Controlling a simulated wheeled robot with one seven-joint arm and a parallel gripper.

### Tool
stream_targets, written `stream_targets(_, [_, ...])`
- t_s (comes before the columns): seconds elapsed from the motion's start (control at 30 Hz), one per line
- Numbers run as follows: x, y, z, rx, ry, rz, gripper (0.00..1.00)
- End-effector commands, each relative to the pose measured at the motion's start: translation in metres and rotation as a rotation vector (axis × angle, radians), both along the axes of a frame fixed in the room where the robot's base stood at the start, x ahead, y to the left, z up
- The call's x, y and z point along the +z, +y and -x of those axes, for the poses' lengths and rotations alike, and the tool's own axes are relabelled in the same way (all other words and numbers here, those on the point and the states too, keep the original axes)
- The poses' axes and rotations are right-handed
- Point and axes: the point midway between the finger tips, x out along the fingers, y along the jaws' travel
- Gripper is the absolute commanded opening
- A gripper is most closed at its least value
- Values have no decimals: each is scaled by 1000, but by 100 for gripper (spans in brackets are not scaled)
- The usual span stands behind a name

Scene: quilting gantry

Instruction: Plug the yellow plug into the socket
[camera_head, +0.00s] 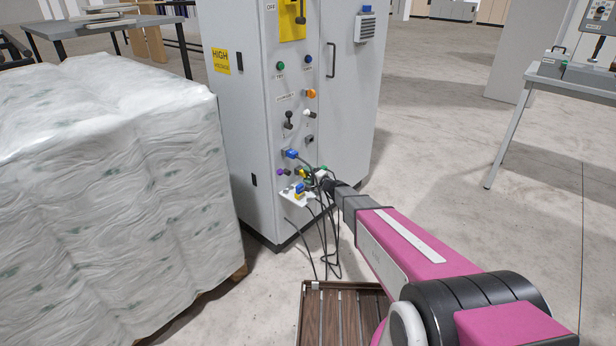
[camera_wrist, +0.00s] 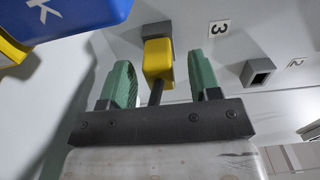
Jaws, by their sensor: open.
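The yellow plug (camera_wrist: 158,60) is between the two green fingers of my gripper (camera_wrist: 166,85) in the wrist view. Its far end meets a grey socket (camera_wrist: 157,30) beside the label 3, and its black cable runs back toward my gripper. It appears seated, but the depth is hidden. My fingers are open, with a gap on each side of the plug. In the head view my gripper (camera_head: 318,175) is at the lower part of the grey cabinet (camera_head: 262,120), where the plug is hard to make out.
An empty grey socket (camera_wrist: 258,72) is right of the plug. A blue body with a yellow part (camera_wrist: 80,20) is close at upper left. In the head view, a blue plug (camera_head: 291,153) sits above my gripper, cables hang below, and a wrapped pallet (camera_head: 110,200) stands left.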

Motion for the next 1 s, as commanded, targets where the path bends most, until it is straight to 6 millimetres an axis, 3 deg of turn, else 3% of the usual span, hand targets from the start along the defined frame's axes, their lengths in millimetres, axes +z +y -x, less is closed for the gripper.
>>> stream_targets(0.17, [1, -10, 9, -1, 1, 1, 57])
stream_targets(0.63, [0, -73, 59, -1, 1, -1, 57])
stream_targets(1.0, [0, -85, 67, 0, 0, 0, 57])
